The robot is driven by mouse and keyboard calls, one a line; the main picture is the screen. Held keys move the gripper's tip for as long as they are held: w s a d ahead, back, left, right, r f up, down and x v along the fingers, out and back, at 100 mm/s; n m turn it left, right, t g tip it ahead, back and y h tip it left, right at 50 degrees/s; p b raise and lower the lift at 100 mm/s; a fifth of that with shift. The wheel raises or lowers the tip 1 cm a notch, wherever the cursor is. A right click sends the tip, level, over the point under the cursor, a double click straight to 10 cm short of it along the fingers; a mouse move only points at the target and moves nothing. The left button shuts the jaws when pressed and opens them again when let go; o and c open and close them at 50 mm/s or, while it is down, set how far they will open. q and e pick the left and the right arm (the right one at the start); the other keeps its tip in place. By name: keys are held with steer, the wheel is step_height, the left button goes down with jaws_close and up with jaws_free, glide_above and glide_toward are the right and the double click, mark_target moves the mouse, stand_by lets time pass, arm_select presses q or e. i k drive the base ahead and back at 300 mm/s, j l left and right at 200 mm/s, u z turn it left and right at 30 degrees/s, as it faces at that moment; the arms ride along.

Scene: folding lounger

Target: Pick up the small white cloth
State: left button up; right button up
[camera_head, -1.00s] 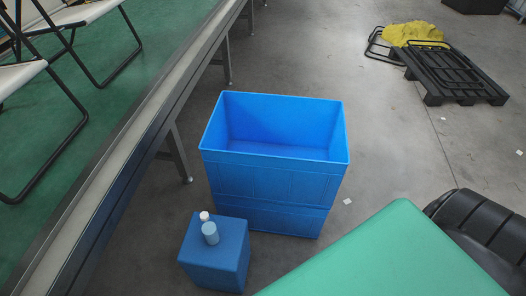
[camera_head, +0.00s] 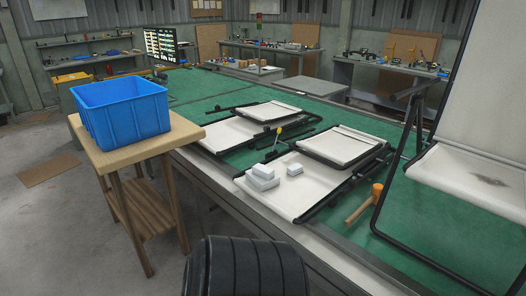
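Small white folded pieces, which look like cloths, lie on the pale fabric of a folded lounger on the green-topped workbench in the head view. A small stack of them (camera_head: 262,178) is at the fabric's near left part. A smaller single white piece (camera_head: 294,169) lies just right of the stack, apart from it. I cannot tell for sure which one is the small white cloth. Neither of my grippers is in view.
A blue crate (camera_head: 122,112) stands on a wooden table (camera_head: 158,143) at left. A mallet (camera_head: 364,203) and a yellow-handled tool (camera_head: 279,133) lie near the white pieces. An upright lounger (camera_head: 470,178) stands at right. A black ribbed shape, unclear, fills the bottom middle.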

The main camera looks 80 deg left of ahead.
mark_target(294, 170)
steer(key=j+u, duration=0.1)
steer(key=u, duration=2.2)
